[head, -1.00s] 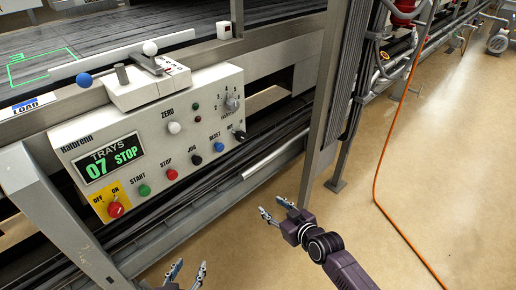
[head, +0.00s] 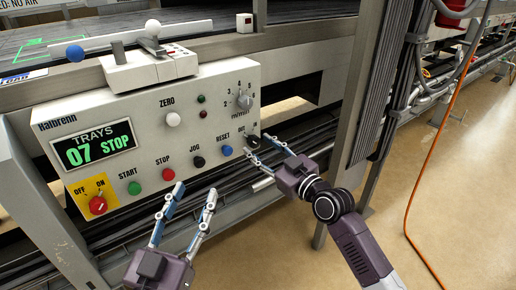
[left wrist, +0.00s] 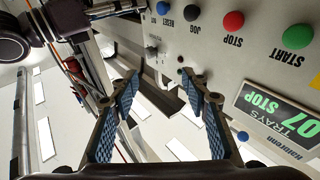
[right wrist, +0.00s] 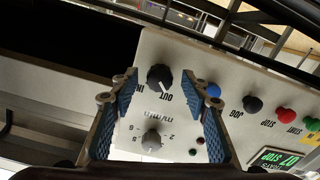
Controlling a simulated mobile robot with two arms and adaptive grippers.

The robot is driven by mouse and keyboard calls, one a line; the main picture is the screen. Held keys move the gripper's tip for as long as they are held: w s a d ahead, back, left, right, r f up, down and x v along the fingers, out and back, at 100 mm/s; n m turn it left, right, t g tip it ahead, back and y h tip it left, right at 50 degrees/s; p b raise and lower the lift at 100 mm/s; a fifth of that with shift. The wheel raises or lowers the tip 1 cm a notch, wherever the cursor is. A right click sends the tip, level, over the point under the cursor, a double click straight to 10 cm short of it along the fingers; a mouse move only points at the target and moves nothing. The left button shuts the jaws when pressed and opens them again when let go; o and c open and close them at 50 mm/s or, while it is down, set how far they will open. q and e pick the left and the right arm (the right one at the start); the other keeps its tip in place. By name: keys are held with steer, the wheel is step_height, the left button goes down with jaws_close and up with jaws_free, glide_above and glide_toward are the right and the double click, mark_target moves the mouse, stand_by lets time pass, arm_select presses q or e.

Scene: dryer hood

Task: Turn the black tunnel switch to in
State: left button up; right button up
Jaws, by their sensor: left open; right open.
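The black tunnel switch (head: 252,141) is a round knob at the lower right corner of the white control panel (head: 150,115). In the right wrist view the knob (right wrist: 160,77) shows upside down, with OUT and IN printed beside it. Contact is not visible. My left gripper (head: 195,190) is open and empty, in front of the panel's lower edge, below the STOP and JOG buttons.
Next to the switch are the blue RESET button (head: 227,150), the black JOG button (head: 198,162) and the grey m/min dial (head: 245,101). A red OFF/ON knob (head: 98,205) is at the lower left. A grey metal post (head: 350,130) stands right of the panel.

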arm_select(q)
steer(key=shift+s+d+r+t+h, duration=0.15)
steer(key=shift+r+t, duration=0.1)
steer(key=shift+r, duration=0.3)
steer(key=shift+s+a+r+t+h, duration=0.15)
steer(key=shift+r+t, duration=0.1)
steer(key=shift+r, duration=0.3)
arm_select(e)
steer(key=shift+x, duration=0.85)
arm_select(q)
steer(key=shift+d, duration=0.1)
